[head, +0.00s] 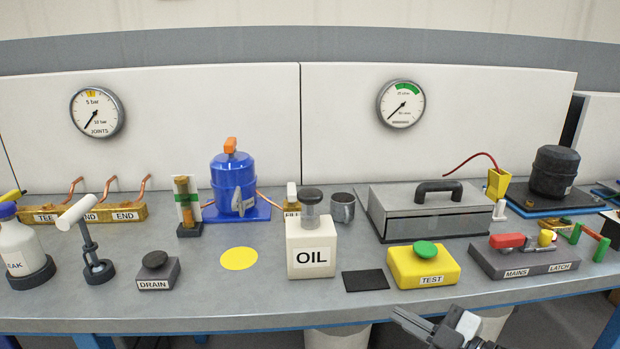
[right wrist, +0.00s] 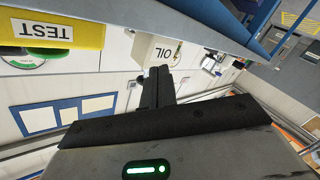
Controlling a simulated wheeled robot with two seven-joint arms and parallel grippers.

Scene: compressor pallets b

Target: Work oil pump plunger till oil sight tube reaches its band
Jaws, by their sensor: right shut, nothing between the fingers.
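The oil pump (head: 312,247) is a white box labelled OIL on the bench, in the middle of the head view. Its plunger has a dark round knob (head: 312,193) standing up above a grey, clear-looking collar. The pump also shows, turned over, in the right wrist view (right wrist: 152,50). A sight tube (head: 185,205) with amber-brown inside and a green band stands on a black base left of the blue compressor; the exact oil level is too small to tell. My right gripper (head: 402,314) is shut and empty, low at the bench's front edge, apart from the pump. My left gripper is out of view.
A yellow TEST button box (head: 424,266) and a dark pad (head: 365,281) lie right of the pump. A metal cup (head: 342,208) and a lidded grey box (head: 430,211) stand behind. A DRAIN button (head: 154,272) is left. Bench around the yellow disc (head: 239,258) is clear.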

